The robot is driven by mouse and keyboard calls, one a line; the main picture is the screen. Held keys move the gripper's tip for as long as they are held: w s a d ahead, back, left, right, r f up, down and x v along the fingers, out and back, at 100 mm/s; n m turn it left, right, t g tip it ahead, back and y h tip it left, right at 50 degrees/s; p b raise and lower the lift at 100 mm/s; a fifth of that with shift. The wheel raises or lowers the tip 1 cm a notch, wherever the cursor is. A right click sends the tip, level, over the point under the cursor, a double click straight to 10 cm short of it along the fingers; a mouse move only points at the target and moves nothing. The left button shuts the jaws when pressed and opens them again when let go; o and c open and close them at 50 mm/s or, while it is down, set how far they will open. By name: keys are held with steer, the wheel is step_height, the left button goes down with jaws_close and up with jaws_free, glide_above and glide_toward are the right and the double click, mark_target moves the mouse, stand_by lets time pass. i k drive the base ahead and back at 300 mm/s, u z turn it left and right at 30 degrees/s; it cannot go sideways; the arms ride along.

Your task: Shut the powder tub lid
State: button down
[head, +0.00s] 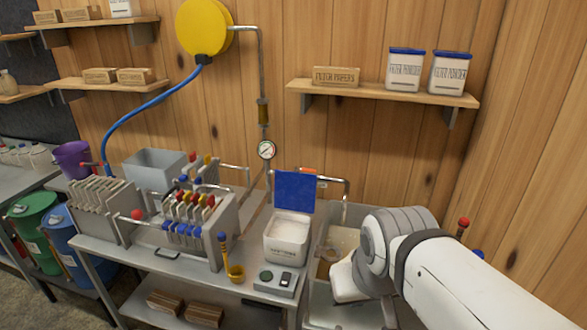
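The powder tub (287,240) is a white square container on the steel bench, right of the filter press. Its blue lid (294,190) stands upright at the back edge of the tub, so the tub is open and pale powder shows inside. My white arm comes in from the lower right. Its wrist end is to the right of the tub, over the steel sink, and apart from the lid. My gripper's fingers are hidden behind my arm, so I cannot see whether they are open.
A scale or control box (275,281) sits in front of the tub. A pipe (335,183) runs behind the lid. The sink (322,262) is right of the tub. A shelf (385,94) hangs above.

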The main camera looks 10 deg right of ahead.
mark_target(294, 192)
steer(key=z, duration=0.05)
steer(key=i, duration=1)
steer(key=u, duration=0.1)
